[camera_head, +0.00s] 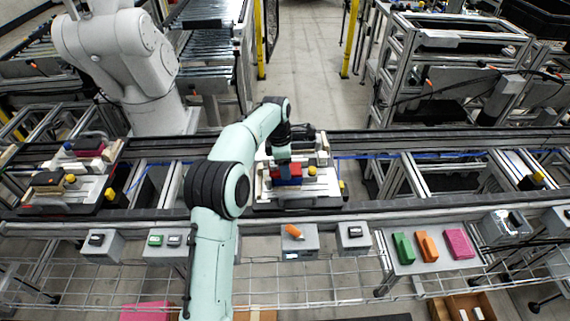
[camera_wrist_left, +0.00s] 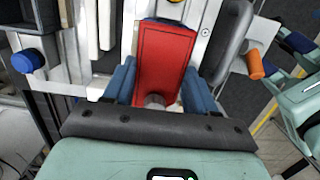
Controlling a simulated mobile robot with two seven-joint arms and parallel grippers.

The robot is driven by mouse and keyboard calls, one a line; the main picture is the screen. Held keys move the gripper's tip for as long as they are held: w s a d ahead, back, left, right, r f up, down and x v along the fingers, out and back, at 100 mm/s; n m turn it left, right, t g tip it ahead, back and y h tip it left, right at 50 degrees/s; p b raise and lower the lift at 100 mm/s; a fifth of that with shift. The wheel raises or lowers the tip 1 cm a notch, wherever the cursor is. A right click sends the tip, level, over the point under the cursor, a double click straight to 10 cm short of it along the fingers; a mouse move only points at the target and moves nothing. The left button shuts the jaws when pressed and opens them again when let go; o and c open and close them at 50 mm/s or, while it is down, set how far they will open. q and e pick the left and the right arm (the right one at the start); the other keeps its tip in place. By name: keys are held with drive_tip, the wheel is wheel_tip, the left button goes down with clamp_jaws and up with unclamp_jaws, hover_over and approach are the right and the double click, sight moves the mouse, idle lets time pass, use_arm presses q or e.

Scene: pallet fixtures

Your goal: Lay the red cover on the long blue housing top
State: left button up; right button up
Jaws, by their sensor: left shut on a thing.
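The red cover (camera_head: 291,169) is at the pallet fixture in the middle of the head view. In the left wrist view the red cover (camera_wrist_left: 166,52) lies between the two blue fingers of my left gripper (camera_wrist_left: 160,84), which is shut on it. In the head view my left gripper (camera_head: 284,160) reaches down from above at the cover. The blue housing (camera_head: 287,181) shows just below the cover on the fixture, mostly hidden by it. I cannot tell whether cover and housing touch. My right gripper is not in view.
The pallet fixture (camera_head: 322,190) stands on the conveyor and carries yellow knobs. Another loaded pallet (camera_head: 85,190) stands at the left. A side table (camera_head: 393,258) holds green, orange and pink parts. In the wrist view, a dark rounded part (camera_wrist_left: 229,38) rises close on the right.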

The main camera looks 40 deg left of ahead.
use_arm(q)
drive_tip(key=o, duration=1.1)
drive_tip(key=shift+o, duration=0.2)
wheel_tip(320, 180, up, 13)
drive_tip(key=s+a+p, duration=0.1)
drive_tip(key=p, duration=0.1)
drive_tip(key=shift+a+r, duration=0.15)
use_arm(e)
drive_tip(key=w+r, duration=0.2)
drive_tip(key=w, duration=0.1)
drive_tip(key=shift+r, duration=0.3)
use_arm(q)
drive_tip(key=shift+s, duration=0.1)
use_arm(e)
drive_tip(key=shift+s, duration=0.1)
